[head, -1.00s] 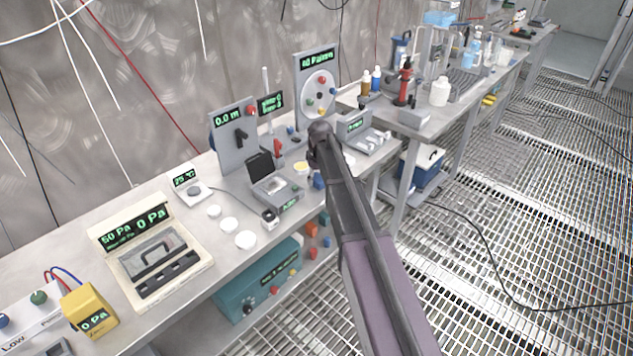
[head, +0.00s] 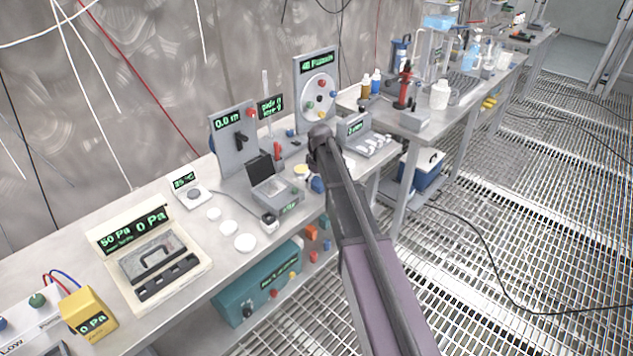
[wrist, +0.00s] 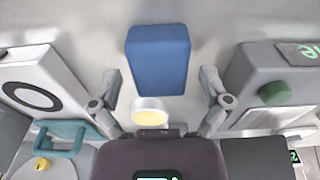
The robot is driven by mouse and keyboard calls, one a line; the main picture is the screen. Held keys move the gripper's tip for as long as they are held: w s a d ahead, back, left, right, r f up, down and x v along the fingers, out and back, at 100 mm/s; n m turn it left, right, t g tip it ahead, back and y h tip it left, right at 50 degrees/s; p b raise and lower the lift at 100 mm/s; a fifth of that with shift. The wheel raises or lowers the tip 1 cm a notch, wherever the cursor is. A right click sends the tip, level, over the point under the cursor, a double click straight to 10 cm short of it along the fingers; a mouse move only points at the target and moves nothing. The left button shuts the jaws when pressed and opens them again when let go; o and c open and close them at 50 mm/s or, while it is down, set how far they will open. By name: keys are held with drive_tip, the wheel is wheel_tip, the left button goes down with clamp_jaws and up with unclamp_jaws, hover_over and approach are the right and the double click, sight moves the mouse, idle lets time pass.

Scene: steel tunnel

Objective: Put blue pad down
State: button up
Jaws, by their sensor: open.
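The blue pad (wrist: 158,58) is a plain rectangular block in the upper middle of the wrist view, over the grey bench surface. My gripper (wrist: 159,88) is open, with one finger to the left of the pad and one to the right. Clear gaps show on both sides, and neither finger touches it. The pad seems to rest on the bench, though its underside is hidden. In the head view a small blue patch (head: 317,185) shows beside my arm, perhaps the same pad. My fingertips are hidden there by my arm.
A white-rimmed yellow disc (wrist: 148,112) lies near the pad. Grey devices stand on both sides, one with a green knob (wrist: 274,93), one with a teal handle (wrist: 60,137). In the head view, white discs (head: 229,227) and a beige case (head: 150,258) lie to the left.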

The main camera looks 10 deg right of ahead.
drive_tip(key=shift+r, duration=0.1)
wheel_tip(320, 180, up, 12)
drive_tip(key=p, duration=1.2)
drive_tip(key=shift+s+d, duration=0.3)
drive_tip(key=shift+s, duration=0.15)
idle(0.3)
drive_tip(key=s+m, duration=0.7)
drive_tip(key=s, duration=2.2)
drive_tip(key=shift+a+g+h, duration=0.15)
drive_tip(key=shift+g+h, duration=0.15)
drive_tip(key=shift+g, duration=0.1)
drive_tip(key=shift+o, duration=0.2)
drive_tip(key=r+n+p, duration=0.1)
drive_tip(key=n+p, duration=0.1)
drive_tip(key=n, duration=0.5)
hover_over(319, 182)
drive_tip(key=shift+w+r, duration=0.2)
drive_tip(key=shift+w, duration=0.05)
